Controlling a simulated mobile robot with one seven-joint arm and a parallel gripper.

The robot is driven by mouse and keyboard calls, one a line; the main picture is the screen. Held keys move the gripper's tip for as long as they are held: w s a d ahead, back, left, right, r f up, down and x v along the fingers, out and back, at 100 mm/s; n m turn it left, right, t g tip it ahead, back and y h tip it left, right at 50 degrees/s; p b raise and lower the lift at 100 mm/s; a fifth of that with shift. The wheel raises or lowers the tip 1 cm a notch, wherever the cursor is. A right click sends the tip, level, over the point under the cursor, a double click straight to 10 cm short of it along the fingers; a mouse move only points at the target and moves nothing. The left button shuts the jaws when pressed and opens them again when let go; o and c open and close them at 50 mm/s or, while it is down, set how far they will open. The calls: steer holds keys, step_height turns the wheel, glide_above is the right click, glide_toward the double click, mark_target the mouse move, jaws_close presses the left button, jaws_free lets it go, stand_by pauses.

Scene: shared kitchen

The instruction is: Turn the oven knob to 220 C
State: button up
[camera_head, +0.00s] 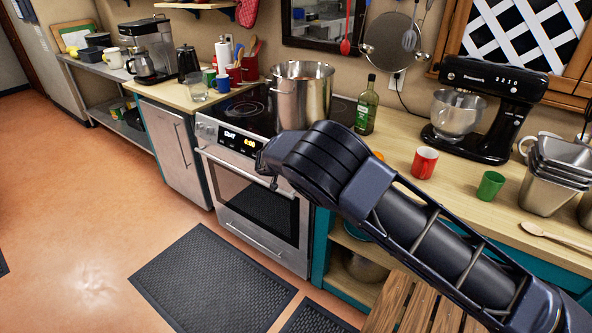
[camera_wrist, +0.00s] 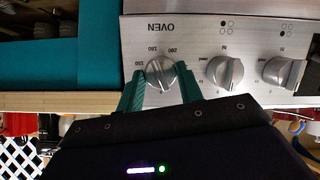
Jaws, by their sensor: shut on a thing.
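The oven knob (camera_wrist: 161,73) is a round metal knob at the left of the steel control panel (camera_wrist: 200,28), below the word OVEN, in the wrist view. The picture is upside down, and marks such as 150, 180 and 200 show around the knob. My gripper (camera_wrist: 160,84) has its two teal fingers on either side of the knob, shut on it. The exact setting of the knob is too small to tell. In the head view, my dark arm reaches to the right front of the oven (camera_head: 250,200) and hides the knob.
Two more knobs (camera_wrist: 224,72) (camera_wrist: 283,72) sit to the right on the panel in the wrist view. In the head view, a large pot (camera_head: 301,95) stands on the stove, with a green bottle (camera_head: 366,108) beside it. A black mat (camera_head: 212,280) lies before the oven.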

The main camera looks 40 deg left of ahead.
steer(key=shift+s+d+f+m+t+y, duration=0.15)
steer(key=shift+m+t+y, duration=0.6)
steer(key=shift+m, duration=2.1)
steer(key=shift+w+f+m+t+y, duration=0.1)
steer(key=shift+m+t+y, duration=0.65)
steer(key=shift+m, duration=2.05)
steer(key=shift+s+d+f+m+t+y, duration=0.25)
steer(key=shift+m+y, duration=0.95)
steer(key=shift+m, duration=1.65)
steer(key=shift+w+a+r, duration=0.1)
steer(key=shift+w, duration=0.1)
steer(key=o, duration=1)
steer(key=v, duration=0.7)
steer(key=shift+s, duration=0.3)
steer(key=shift+w, duration=0.1)
